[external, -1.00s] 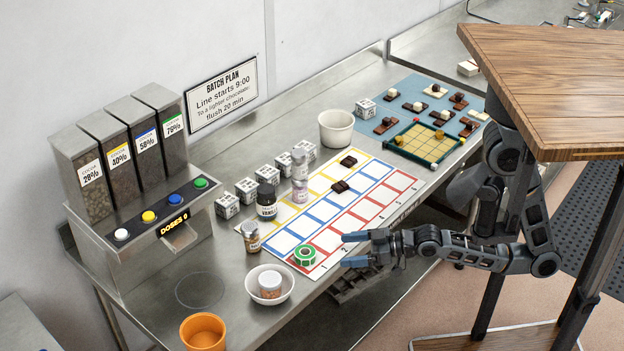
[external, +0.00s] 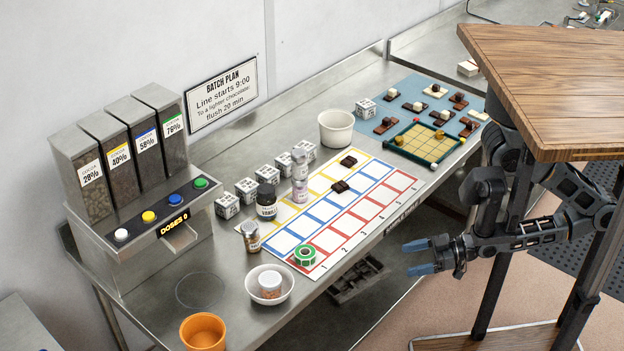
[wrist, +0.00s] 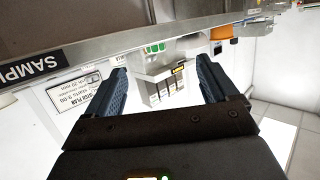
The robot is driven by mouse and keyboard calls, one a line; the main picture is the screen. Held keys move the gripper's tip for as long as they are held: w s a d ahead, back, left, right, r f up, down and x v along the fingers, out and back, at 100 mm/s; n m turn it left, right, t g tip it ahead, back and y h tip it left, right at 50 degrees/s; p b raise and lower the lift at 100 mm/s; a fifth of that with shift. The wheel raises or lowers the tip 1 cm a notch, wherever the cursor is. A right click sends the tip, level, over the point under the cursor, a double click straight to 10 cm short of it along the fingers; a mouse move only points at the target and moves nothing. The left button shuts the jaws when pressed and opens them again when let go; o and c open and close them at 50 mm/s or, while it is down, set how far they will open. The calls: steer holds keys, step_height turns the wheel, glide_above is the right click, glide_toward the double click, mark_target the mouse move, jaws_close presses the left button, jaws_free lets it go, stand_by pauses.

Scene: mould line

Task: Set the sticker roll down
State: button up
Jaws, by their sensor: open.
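The sticker roll (external: 305,255) is a green and white ring. It rests on the near left corner of the white grid sheet (external: 322,229), over the red-edged row. My gripper (external: 412,258) is open and empty, out past the front edge of the bench and to the right of the roll, well apart from it. In the wrist view my gripper (wrist: 165,85) shows its two blue fingers wide apart with nothing between them. The roll cannot be made out in the wrist view.
A white bowl with a small jar (external: 269,285) and an orange cup (external: 203,332) stand left of the roll. A spice jar (external: 251,237) and dark bottle (external: 266,201) stand behind it. The wooden tabletop (external: 550,85) hangs over my arm. Open space lies around my gripper.

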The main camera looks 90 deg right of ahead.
steer(key=v, duration=0.8)
steer(key=shift+s+d+n+y, duration=0.15)
steer(key=shift+d+n+y, duration=0.15)
steer(key=shift+d, duration=0.2)
steer(key=shift+f, duration=0.1)
stand_by(0.3)
